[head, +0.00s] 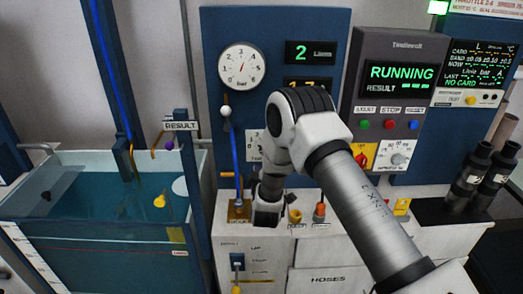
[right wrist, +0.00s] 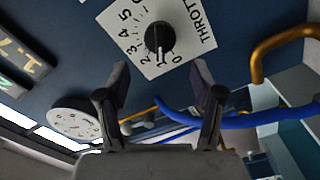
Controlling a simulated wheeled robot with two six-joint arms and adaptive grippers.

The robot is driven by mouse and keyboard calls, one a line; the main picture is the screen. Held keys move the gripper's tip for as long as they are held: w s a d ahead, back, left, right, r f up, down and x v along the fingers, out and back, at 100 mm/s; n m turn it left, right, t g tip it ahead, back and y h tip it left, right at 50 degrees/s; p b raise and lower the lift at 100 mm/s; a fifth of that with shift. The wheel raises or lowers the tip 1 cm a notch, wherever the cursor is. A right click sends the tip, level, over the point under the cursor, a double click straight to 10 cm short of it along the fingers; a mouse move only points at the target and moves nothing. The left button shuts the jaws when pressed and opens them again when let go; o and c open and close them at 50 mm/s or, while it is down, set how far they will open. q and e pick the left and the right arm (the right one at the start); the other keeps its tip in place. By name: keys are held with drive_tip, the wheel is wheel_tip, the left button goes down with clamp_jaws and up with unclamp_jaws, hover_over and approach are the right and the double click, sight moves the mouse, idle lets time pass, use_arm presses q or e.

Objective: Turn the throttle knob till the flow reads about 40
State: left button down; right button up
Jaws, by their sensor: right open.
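The throttle knob (right wrist: 154,38) is black, on a white numbered dial plate (right wrist: 184,50). In the head view only part of the dial plate (head: 250,145) shows; my right arm hides the knob. The flow display (head: 310,52) reads a green 2 L/min. My right gripper (right wrist: 160,80) is open and empty. Its fingers point at the panel, with the knob beyond and between their tips, apart from them. In the head view its end (head: 268,212) is low, in front of the panel. My left gripper is not in view.
A round bar gauge (head: 242,66) is above the dial. A blue hose (right wrist: 245,118) and a yellow pipe (right wrist: 262,55) run close to the right gripper. A RUNNING screen (head: 402,76) with buttons stands right. A water tank (head: 100,250) is left.

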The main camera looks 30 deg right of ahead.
drive_tip(key=p+x, duration=0.1)
drive_tip(key=x, duration=0.5)
drive_tip(key=shift+d+f+p, duration=0.1)
drive_tip(key=shift+d+p, duration=0.25)
drive_tip(key=shift+p, duration=0.05)
drive_tip(key=shift+w, duration=0.2)
drive_tip(key=c, duration=1.1)
